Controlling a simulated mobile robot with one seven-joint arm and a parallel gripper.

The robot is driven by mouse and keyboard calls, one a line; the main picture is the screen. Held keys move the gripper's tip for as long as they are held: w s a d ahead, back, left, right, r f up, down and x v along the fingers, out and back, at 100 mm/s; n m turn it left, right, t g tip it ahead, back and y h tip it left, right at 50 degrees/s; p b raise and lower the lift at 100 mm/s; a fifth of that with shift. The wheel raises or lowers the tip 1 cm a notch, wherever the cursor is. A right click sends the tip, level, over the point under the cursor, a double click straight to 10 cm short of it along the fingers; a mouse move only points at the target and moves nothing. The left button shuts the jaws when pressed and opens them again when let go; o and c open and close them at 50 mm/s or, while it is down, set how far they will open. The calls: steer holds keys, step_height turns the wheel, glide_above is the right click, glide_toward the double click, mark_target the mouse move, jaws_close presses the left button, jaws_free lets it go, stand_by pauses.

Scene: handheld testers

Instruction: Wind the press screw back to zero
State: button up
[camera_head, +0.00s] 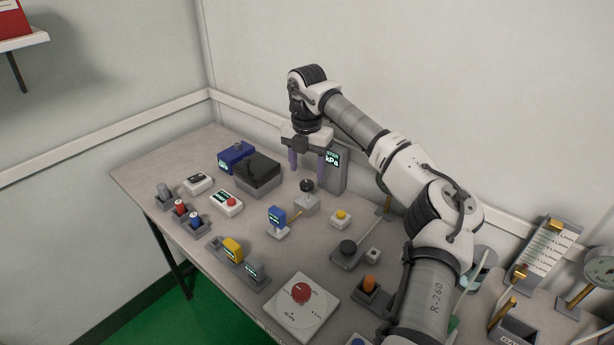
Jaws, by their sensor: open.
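My gripper (307,168) is open, pointing down, with its two purple fingers apart. Below it a black round knob (306,186) sits on a small grey block (306,204). It looks like the press screw, but I cannot be sure. The fingertips appear above and to either side of the knob; I cannot tell whether they touch it. A grey panel with a lit display marked kPa (333,158) stands just behind the gripper, partly hidden by it. The display's upper line is too small to read surely.
A black-topped grey box (258,174) and blue case (236,157) stand left of the gripper. A blue meter on a stand (277,218) is in front, a yellow-button box (341,218) to the right. A red-knob plate (302,308) lies near the front edge. My arm hides part of the right side.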

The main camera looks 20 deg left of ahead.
mark_target(307, 183)
steer(key=shift+f, duration=2.2)
steer(key=shift+c, duration=0.3)
steer(key=c, duration=1)
